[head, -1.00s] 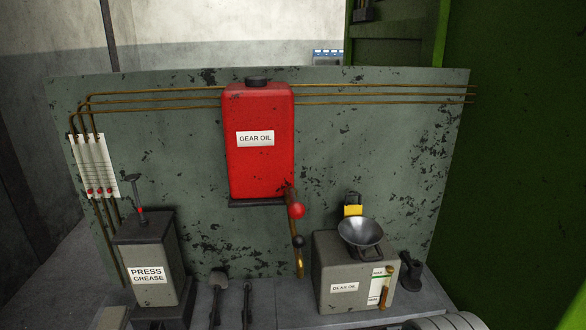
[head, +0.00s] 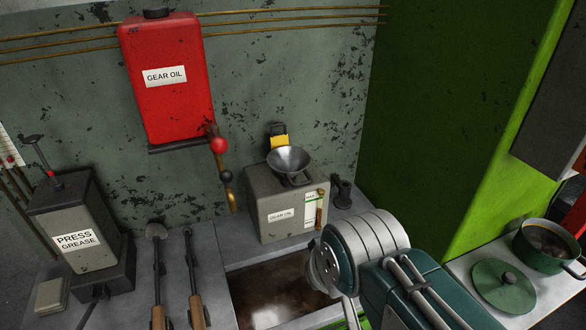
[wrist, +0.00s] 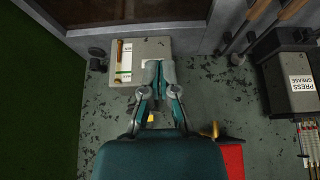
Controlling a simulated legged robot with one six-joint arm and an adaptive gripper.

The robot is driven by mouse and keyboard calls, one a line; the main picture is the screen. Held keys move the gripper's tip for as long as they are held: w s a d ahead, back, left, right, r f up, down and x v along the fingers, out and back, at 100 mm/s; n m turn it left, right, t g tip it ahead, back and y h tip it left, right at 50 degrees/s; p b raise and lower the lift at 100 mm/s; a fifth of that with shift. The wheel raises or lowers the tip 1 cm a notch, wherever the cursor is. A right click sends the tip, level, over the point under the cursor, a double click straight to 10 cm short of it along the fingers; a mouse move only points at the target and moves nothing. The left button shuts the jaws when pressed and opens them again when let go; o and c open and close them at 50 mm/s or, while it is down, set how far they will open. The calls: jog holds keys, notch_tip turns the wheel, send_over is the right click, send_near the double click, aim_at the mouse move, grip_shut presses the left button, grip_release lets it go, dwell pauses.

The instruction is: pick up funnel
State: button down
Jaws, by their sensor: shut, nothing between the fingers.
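The funnel (head: 289,160) is a grey metal cone with its wide mouth up. It sits on top of the grey gear oil box (head: 266,217), in front of a yellow-and-black item on the wall. My gripper (wrist: 158,66) is shut and empty in the wrist view, with its fingers over the gear oil box (wrist: 126,78). The funnel cannot be made out there, probably hidden behind the fingers. In the head view my arm is at the lower right, apart from the funnel; its fingers are not clearly visible.
A red gear oil tank (head: 168,95) with a tap pipe hangs left of the funnel. A press grease box (head: 72,228) and two long-handled tools stand on the left. A green pot (head: 548,250) and a lid (head: 502,286) are at the right. A dark recess lies before the box.

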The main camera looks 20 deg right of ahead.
dwell(0.4)
jog(key=c, duration=0.7)
grip_release()
jog(key=shift+w+r, duration=0.2)
jog(key=shift+o, duration=0.3)
jog(key=w+d+r, duration=0.1)
jog(key=w+r, duration=0.4)
jog(key=w, duration=0.4)
jog(key=shift+d+r+h, duration=0.2)
jog(key=shift+r+h, duration=0.15)
jog(key=shift+h, duration=0.05)
jog(key=g, duration=0.1)
send_near(291, 180)
jog(key=shift+n+h, duration=0.4)
jog(key=x, duration=0.5)
jog(key=shift+w+a, duration=0.2)
jog(key=shift+a, duration=0.15)
jog(key=shift+s+x, duration=0.1)
jog(key=shift+x, duration=1.3)
jog(key=shift+s+x, duration=0.15)
jog(key=shift+x, duration=1.2)
